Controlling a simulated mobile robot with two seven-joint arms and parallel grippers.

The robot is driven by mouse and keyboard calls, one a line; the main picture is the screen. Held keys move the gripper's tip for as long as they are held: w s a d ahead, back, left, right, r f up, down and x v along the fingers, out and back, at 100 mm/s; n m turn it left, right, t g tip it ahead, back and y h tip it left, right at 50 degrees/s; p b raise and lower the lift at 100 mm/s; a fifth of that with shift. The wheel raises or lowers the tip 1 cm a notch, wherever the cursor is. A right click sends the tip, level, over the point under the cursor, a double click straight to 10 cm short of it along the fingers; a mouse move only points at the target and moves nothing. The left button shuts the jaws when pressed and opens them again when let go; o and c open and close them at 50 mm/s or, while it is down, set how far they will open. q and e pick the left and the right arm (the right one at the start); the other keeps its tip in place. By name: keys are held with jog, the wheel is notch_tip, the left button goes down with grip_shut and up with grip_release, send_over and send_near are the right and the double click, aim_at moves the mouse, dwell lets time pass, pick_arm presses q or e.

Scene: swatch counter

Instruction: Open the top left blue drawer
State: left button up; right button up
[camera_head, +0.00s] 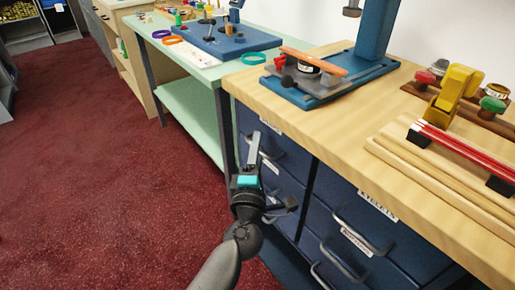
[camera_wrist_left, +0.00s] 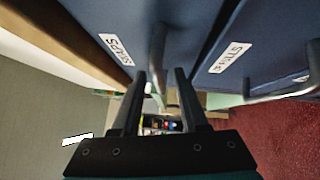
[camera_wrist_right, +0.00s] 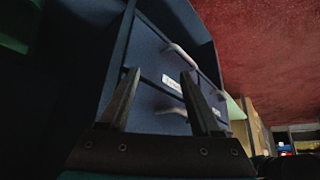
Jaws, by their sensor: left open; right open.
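The top left blue drawer (camera_head: 285,151) is closed, flush in the cabinet under the wooden counter, with a white label near its top edge. Its metal handle (camera_wrist_left: 157,50) shows in the left wrist view, partly hidden by my gripper in the head view. My left gripper (camera_head: 254,150) is in front of this drawer; its fingers are open. In the left wrist view the gripper (camera_wrist_left: 159,74) has the handle between its fingertips, with gaps visible on the sides. My right gripper (camera_wrist_right: 158,74) is open and empty, facing blue drawers with handles (camera_wrist_right: 182,54); it is outside the head view.
More blue drawers with handles (camera_head: 346,262) lie below and to the right. The wooden counter (camera_head: 340,120) overhangs them and carries a blue press stand (camera_head: 375,72) and red rods (camera_head: 462,149). A green table (camera_head: 195,107) stands left. Red carpet (camera_head: 95,180) is clear.

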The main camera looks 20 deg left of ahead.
pick_arm(q)
jog(key=shift+w, duration=0.1)
jog(key=shift+c, duration=0.3)
grip_shut()
dwell(1.1)
